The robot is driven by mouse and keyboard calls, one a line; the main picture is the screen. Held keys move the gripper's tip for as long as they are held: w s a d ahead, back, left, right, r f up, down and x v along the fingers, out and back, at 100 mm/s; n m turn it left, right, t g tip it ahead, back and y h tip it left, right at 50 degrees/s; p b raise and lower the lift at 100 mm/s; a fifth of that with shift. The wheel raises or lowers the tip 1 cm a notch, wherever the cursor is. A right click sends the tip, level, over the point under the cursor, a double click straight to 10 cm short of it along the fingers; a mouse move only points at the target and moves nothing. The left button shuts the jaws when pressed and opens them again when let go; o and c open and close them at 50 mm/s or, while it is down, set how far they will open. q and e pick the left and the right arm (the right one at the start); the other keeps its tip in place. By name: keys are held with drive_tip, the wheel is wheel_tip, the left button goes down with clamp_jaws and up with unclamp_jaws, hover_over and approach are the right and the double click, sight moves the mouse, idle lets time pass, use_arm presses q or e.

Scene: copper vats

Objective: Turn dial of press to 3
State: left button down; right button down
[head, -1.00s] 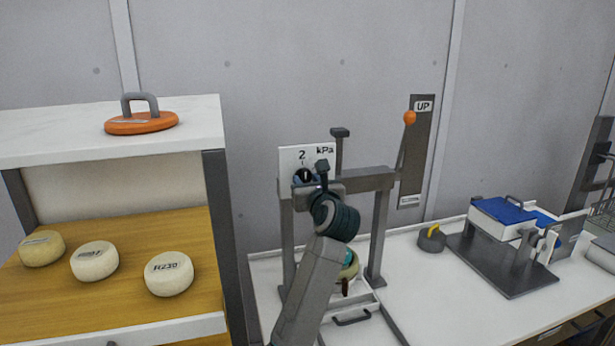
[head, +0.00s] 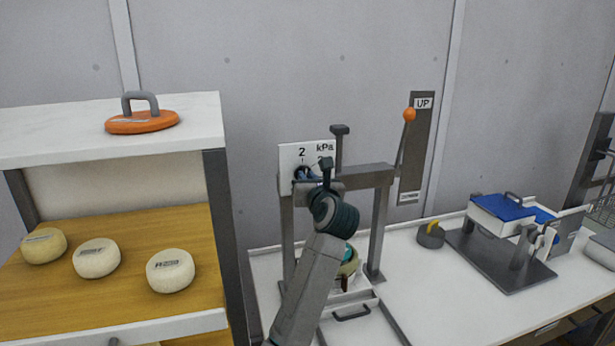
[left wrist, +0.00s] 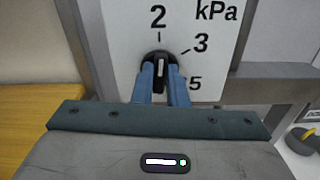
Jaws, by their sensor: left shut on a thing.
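The press (head: 378,215) stands on the white bench with a white kPa panel (head: 290,157) at its upper left. In the left wrist view the black dial (left wrist: 158,57) sits below the 2, with 3 to its upper right and 5 lower right. Its white mark is nearly upright, toward the 2. My left gripper (left wrist: 164,75) is shut on the dial, one blue finger on each side. In the head view the left gripper (head: 305,174) covers most of the dial. My right gripper is not in view.
The lever with an orange knob (head: 409,115) stands beside the UP label. A shelf (head: 105,235) at left holds three pale cheeses, with an orange handled disc (head: 142,122) on top. A blue-topped device (head: 503,210) stands at right. Clear bench lies in front of it.

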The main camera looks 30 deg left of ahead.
use_arm(q)
drive_tip(key=m+p, duration=0.6)
drive_tip(key=m, duration=0.1)
drive_tip(key=shift+d+r+p, duration=0.1)
drive_tip(key=shift+r+p, duration=0.1)
drive_tip(key=shift+p, duration=0.15)
drive_tip(key=shift+w+f+m+p, duration=0.1)
drive_tip(key=shift+f+m+p, duration=0.05)
drive_tip(key=shift+m+p, duration=0.75)
drive_tip(key=shift+f+m, duration=0.15)
drive_tip(key=shift+m, duration=0.75)
drive_tip(key=c, duration=1.4)
unclamp_jaws()
drive_tip(key=shift+c, duration=0.2)
drive_tip(key=shift+d+f, duration=0.1)
